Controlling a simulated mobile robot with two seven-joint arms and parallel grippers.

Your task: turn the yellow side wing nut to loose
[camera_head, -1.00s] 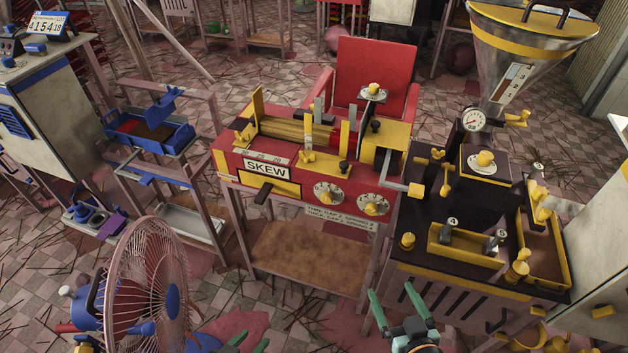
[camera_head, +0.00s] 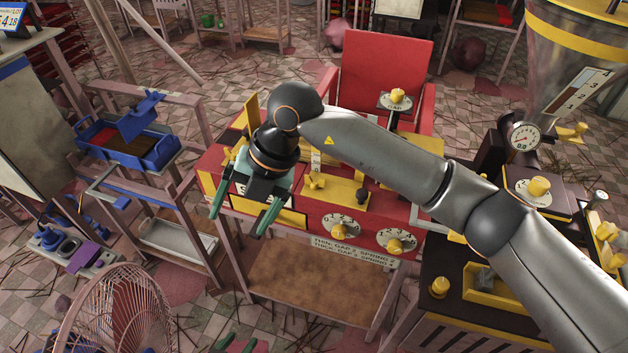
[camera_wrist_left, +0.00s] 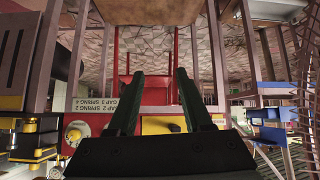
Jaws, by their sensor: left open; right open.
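The red SKEW machine (camera_head: 325,222) stands mid-view on its table. My right gripper (camera_head: 244,216) is open and empty, pointing down in front of the machine's left part, left of that wing nut. It and its arm hide the SKEW label and much of the machine's top. My left gripper (camera_head: 238,344) is low at the bottom edge, only its tips in view. In the left wrist view it (camera_wrist_left: 155,85) is open and empty, facing the machine's table.
A pink fan (camera_head: 115,310) is at lower left. A blue tray (camera_head: 150,150) sits on a rack at left. The machine table's lower shelf (camera_head: 310,285) is bare.

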